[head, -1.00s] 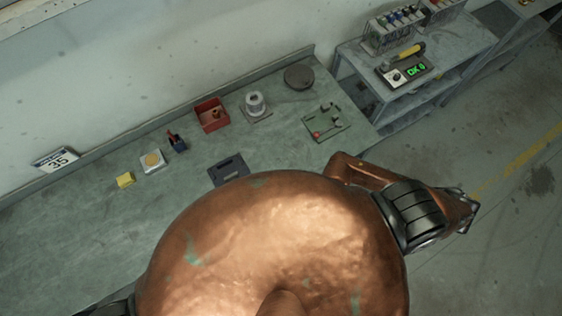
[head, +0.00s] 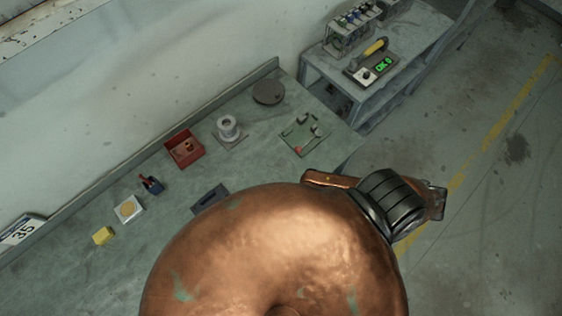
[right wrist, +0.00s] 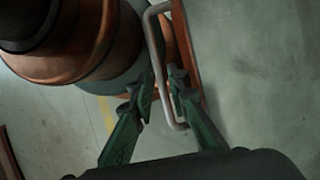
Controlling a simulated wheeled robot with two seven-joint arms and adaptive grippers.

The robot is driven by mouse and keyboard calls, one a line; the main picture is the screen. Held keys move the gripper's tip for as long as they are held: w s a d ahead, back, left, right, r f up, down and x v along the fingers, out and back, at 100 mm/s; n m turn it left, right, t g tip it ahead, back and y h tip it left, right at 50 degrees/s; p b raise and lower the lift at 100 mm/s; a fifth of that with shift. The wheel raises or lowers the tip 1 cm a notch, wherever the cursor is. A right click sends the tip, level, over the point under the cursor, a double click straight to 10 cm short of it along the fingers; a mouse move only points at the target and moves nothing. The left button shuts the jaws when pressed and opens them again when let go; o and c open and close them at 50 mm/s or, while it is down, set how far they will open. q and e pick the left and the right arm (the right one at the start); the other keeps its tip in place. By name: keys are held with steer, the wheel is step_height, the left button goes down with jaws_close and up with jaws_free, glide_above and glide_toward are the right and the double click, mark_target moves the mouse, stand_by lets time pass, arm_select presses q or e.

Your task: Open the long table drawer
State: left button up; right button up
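In the right wrist view a grey U-shaped bar handle (right wrist: 154,38) stands off a narrow rust-red front (right wrist: 188,50), which looks like the drawer front. My right gripper (right wrist: 163,84) has its two green fingers apart, one on each side of the bar. Gaps seem to show between bar and fingertips; contact cannot be made out. In the head view the table (head: 70,275) shows only its top; its front and drawer are hidden behind my copper body. My left gripper is in neither view.
On the table stand a red bin (head: 184,149), a grey spool (head: 228,128), a yellow block (head: 103,236) and a green plate with small parts (head: 304,134). Open floor (head: 490,210) lies right.

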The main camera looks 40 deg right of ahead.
steer(key=shift+a+f, duration=0.2)
steer(key=shift+f, duration=0.2)
steer(key=shift+c, duration=0.3)
jaws_close()
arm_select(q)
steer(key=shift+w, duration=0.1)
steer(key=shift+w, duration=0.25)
